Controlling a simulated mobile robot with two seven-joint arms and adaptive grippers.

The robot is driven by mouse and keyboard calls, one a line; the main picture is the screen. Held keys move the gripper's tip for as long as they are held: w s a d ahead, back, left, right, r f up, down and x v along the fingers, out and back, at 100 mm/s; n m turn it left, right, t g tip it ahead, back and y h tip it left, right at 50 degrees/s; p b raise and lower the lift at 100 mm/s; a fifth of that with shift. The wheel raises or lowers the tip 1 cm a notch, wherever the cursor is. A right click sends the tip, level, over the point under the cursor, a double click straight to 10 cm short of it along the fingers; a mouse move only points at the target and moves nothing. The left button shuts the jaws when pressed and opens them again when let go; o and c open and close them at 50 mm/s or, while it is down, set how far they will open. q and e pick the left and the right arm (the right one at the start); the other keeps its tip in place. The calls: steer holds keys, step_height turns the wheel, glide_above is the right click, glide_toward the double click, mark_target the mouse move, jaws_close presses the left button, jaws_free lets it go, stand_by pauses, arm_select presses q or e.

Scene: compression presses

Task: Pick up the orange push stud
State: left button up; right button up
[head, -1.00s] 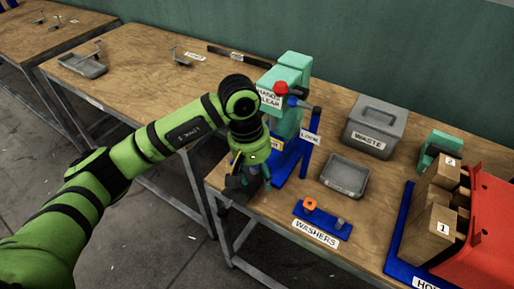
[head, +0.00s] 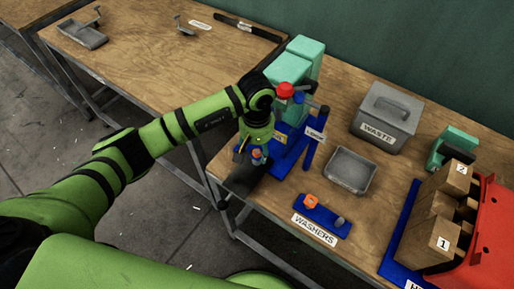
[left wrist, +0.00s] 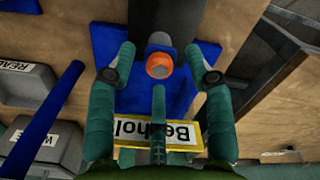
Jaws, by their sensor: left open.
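The orange push stud (left wrist: 159,66) shows in the left wrist view as a round orange end with a grey cylinder behind it, in front of a blue base (left wrist: 180,95). My left gripper (left wrist: 159,80) is open. Its two outer fingers are on either side of the stud and its third finger is below it in the picture. I see no finger closed on the stud; contact is unclear. In the head view my left gripper (head: 254,166) is at the blue press stand (head: 290,157), and a small orange patch (head: 257,154) shows there, partly hidden.
A teal press with a red knob (head: 285,90) stands close behind the gripper, beside a blue upright post (head: 314,140). A grey tray (head: 351,170), a grey waste bin (head: 388,118) and a blue washers plate (head: 325,218) with another orange part (head: 311,201) are to the right.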

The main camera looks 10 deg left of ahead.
arm_select(q)
steer(key=c, duration=0.7)
steer(key=shift+c, duration=0.8)
arm_select(e)
steer(key=shift+s, duration=0.1)
arm_select(q)
steer(key=shift+r, duration=0.1)
arm_select(e)
steer(key=shift+f, duration=0.1)
